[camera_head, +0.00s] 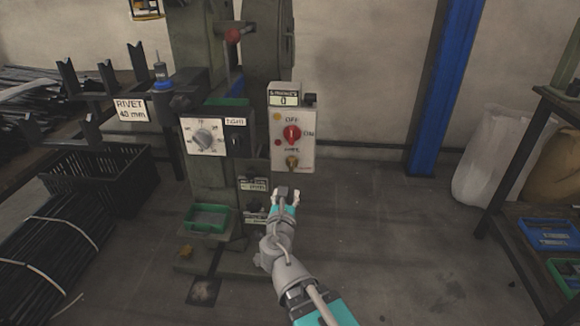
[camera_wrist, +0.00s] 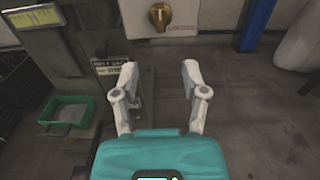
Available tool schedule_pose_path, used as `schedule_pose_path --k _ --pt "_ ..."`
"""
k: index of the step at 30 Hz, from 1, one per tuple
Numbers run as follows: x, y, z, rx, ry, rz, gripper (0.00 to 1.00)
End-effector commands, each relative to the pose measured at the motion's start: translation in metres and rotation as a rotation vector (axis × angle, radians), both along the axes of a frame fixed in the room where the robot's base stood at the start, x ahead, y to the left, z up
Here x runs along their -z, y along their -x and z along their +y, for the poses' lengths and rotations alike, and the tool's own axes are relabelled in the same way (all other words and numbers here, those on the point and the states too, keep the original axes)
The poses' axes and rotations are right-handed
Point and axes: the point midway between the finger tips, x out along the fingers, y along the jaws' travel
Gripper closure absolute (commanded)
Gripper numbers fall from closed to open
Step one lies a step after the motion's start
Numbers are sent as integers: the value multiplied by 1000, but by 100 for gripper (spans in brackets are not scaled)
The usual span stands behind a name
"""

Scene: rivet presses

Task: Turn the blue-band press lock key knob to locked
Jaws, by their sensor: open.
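The press (camera_head: 205,180) is a grey-green machine at the centre left in the head view. A pale control panel (camera_head: 304,147) on its right side carries a red selector knob (camera_head: 292,134) and, below it, a brass key knob (camera_head: 292,162). The key knob also shows at the top of the wrist view (camera_wrist: 159,15), beside lettering that seems to read LOCKED. My gripper (camera_head: 286,196) is open and empty below the panel, apart from the knob. Its two fingers (camera_wrist: 159,82) are spread in the wrist view.
A green tray (camera_head: 207,219) sits low on the press. A black crate (camera_head: 100,178) and bundled rods (camera_head: 50,245) are at the left. A blue post (camera_head: 440,90) stands behind, and a shelf rack (camera_head: 545,190) is at the right. The floor right of my arm is clear.

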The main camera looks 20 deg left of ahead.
Motion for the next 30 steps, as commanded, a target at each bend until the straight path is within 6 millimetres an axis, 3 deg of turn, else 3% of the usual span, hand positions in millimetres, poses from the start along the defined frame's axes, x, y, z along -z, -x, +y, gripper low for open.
schedule_pose_path --k 8,30 --pt "0 -22 6 1 -1 0 43" --pt "0 -122 30 1 -1 0 43"
